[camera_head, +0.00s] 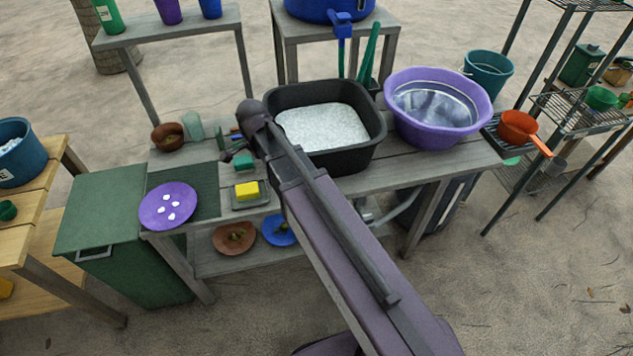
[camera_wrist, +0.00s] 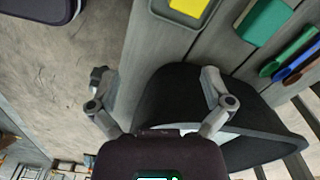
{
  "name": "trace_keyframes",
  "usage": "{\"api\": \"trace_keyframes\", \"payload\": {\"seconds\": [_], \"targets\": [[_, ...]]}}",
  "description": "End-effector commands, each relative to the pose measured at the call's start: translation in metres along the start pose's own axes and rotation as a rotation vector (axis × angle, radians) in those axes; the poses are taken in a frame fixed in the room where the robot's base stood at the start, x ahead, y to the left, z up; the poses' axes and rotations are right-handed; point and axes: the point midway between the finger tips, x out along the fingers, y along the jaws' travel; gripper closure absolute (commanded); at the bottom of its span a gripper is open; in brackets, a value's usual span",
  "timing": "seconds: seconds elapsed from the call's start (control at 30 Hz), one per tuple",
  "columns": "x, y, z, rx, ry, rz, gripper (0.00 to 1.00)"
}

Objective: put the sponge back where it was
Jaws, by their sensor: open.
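A yellow sponge-like block (camera_head: 247,190) lies on a small grey tray (camera_head: 262,202) on the grey wooden bench in the head view. Its edge also shows at the top of the wrist view (camera_wrist: 191,5). My gripper (camera_wrist: 153,73) is open and empty in the wrist view, its two fingers spread wide. The yellow block and tray lie beyond its fingers, apart from them. In the head view my arm hides the gripper. A green block (camera_head: 243,161) lies behind the yellow block, and also shows in the wrist view (camera_wrist: 263,22).
A black tub (camera_head: 372,140) of white grains stands on the bench, close to my gripper. A purple basin (camera_head: 436,135) of water stands to its right. A purple plate (camera_head: 152,212) with white pieces lies on the left. Brown (camera_head: 226,248) and blue (camera_head: 276,239) plates lie on the lower shelf.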

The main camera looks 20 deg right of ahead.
Motion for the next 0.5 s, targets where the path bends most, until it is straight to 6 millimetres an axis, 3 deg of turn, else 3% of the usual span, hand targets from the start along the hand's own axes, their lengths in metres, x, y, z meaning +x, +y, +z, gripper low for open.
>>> {"api": "trace_keyframes", "payload": {"seconds": [0.03, 0.5], "targets": [[0.000, 0.012, -0.007, -0.056, 0.000, 0.000, 0.00], [0.000, 0.088, -0.057, -0.668, -0.001, -0.001, 0.00]]}}
